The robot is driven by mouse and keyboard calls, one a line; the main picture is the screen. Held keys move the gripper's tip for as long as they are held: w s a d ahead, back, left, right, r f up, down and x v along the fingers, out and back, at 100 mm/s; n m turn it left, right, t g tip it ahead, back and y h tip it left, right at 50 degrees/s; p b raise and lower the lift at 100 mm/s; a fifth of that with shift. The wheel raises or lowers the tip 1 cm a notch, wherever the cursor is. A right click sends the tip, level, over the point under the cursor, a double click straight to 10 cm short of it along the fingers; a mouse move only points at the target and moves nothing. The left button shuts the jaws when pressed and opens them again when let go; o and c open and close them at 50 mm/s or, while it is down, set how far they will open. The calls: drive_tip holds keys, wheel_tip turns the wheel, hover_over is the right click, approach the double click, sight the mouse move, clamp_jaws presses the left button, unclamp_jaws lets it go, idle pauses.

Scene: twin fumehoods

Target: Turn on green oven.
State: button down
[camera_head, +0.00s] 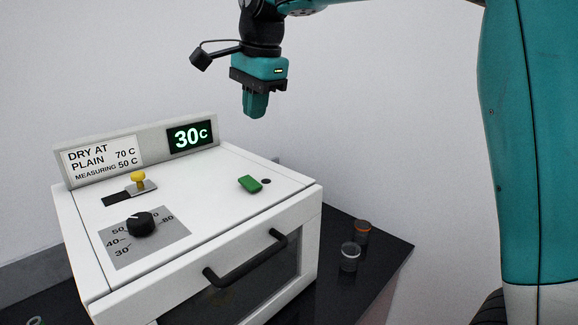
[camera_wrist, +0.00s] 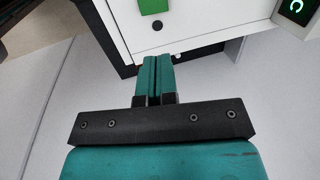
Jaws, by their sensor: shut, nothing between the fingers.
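The oven (camera_head: 215,270) is a white box on a dark bench. On its top are a green switch (camera_head: 250,184) with a small dark dot beside it, a yellow-knobbed slider (camera_head: 138,178) and a black dial (camera_head: 141,223).
The oven's black front handle (camera_head: 245,258) sticks out. A clear cup (camera_head: 350,257) and an orange-rimmed cup (camera_head: 362,231) stand on the black bench (camera_head: 385,255) right of the oven. A sign (camera_head: 103,158) lists 70 C and 50 C. The air above the oven top is free.

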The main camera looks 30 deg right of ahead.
sight(248, 178)
drive_tip(key=shift+a, duration=0.1)
idle(0.3)
drive_tip(key=p+x, duration=0.3)
drive_tip(key=x, duration=1.1)
drive_tip(key=shift+w+p, duration=0.1)
drive_tip(key=shift+p, duration=0.3)
